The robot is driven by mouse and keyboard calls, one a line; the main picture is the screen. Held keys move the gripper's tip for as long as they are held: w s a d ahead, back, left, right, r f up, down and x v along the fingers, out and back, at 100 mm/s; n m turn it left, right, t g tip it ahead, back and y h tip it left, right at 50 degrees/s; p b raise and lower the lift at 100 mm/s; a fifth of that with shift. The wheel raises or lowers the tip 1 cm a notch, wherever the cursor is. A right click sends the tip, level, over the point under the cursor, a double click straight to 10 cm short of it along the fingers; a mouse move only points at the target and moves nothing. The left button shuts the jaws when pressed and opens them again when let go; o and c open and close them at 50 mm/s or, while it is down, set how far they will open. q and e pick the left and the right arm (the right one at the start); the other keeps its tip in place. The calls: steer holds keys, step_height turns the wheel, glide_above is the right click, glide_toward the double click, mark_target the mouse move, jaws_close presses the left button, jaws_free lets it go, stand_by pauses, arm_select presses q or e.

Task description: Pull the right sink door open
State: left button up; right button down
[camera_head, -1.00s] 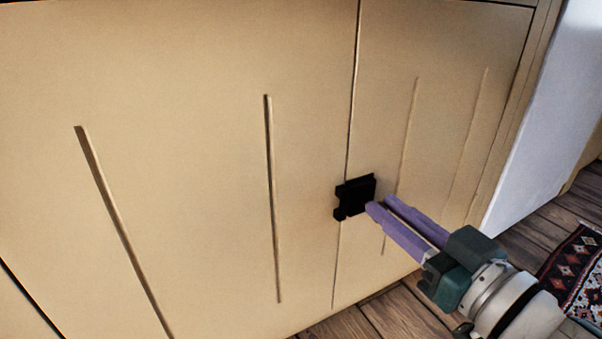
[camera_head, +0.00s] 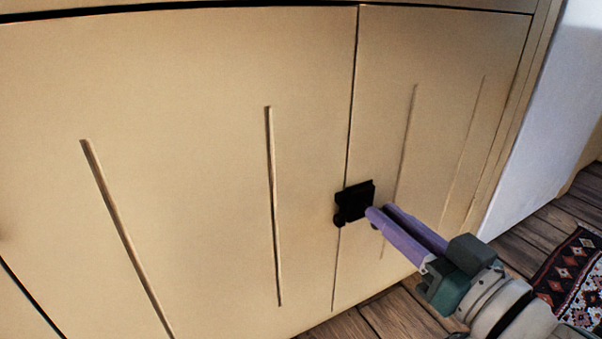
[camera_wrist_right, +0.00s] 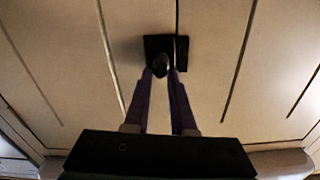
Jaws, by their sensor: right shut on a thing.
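The right sink door (camera_head: 440,120) is a cream panel with vertical grooves, and it stands shut, flush with the wider left door (camera_head: 200,90). A black latch plate (camera_head: 354,201) sits across the seam between the two doors. My right gripper (camera_head: 378,213) reaches in from the lower right, with its purple fingers at the right side of the plate. In the right wrist view the fingers are shut on a dark round knob (camera_wrist_right: 160,65) in front of the black plate (camera_wrist_right: 182,47). My left gripper is not in view.
Wooden floor (camera_head: 375,322) runs below the cabinet. A patterned rug (camera_head: 575,275) lies at the right, and a pale wall (camera_head: 550,110) stands beside the cabinet's right edge. Floor between cabinet and rug is clear.

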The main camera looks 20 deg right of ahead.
steer(key=m+p, duration=0.2)
steer(key=m, duration=0.1)
steer(key=shift+d, duration=0.25)
steer(key=m, duration=0.2)
steer(key=m+p, duration=0.1)
steer(key=m, duration=0.4)
steer(key=shift+d+f+m, duration=0.3)
steer(key=shift+f+m, duration=0.05)
steer(key=shift+m, duration=0.05)
steer(key=shift+f+m, duration=0.15)
steer(key=shift+m, duration=0.95)
steer(key=shift+f+m, duration=0.15)
steer(key=shift+m, duration=0.95)
steer(key=shift+s+d, duration=0.1)
